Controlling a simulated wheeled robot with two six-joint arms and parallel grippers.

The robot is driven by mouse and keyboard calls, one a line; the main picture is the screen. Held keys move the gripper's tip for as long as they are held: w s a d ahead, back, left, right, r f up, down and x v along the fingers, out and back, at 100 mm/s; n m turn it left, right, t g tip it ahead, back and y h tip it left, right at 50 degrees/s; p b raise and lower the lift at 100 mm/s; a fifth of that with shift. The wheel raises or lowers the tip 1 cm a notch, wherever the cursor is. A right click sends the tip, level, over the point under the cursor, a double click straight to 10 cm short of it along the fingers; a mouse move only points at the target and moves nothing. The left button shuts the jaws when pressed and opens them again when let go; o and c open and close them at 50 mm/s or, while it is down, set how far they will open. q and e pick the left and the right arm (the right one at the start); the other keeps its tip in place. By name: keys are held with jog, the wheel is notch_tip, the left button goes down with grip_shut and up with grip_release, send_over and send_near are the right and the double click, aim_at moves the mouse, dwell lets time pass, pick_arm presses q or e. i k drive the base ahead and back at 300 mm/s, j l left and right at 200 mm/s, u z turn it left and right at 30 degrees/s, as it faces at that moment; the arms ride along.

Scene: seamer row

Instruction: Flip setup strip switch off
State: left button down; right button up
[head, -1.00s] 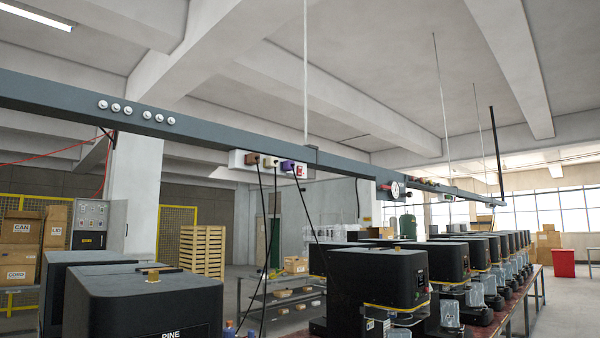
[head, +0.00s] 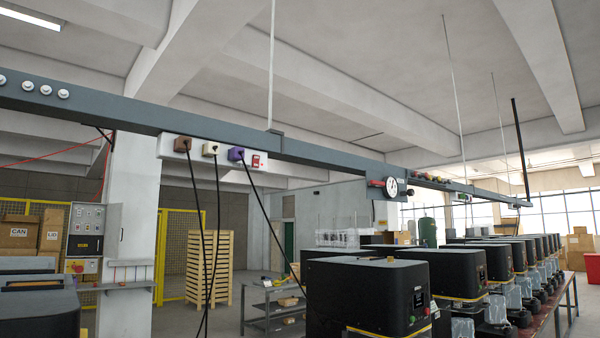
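A white power strip (head: 215,152) hangs on the side of the long grey overhead rail. Three plugs sit in it: a brown plug (head: 182,145), a cream plug (head: 210,149) and a purple plug (head: 236,154), each with a black cord hanging down. A red switch (head: 256,161) is at the strip's right end; its on or off position is too small to tell. Neither of my grippers is in view.
The grey overhead rail (head: 330,155) crosses the view. Black machines (head: 365,295) stand in a row on a table at the right, with more at the lower left (head: 40,312). A grey shelf table (head: 268,305) and a stack of wooden pallets (head: 209,267) stand behind.

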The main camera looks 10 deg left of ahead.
aim_at(256, 159)
jog(key=i+l+z, duration=0.1)
jog(key=i+l, duration=0.95)
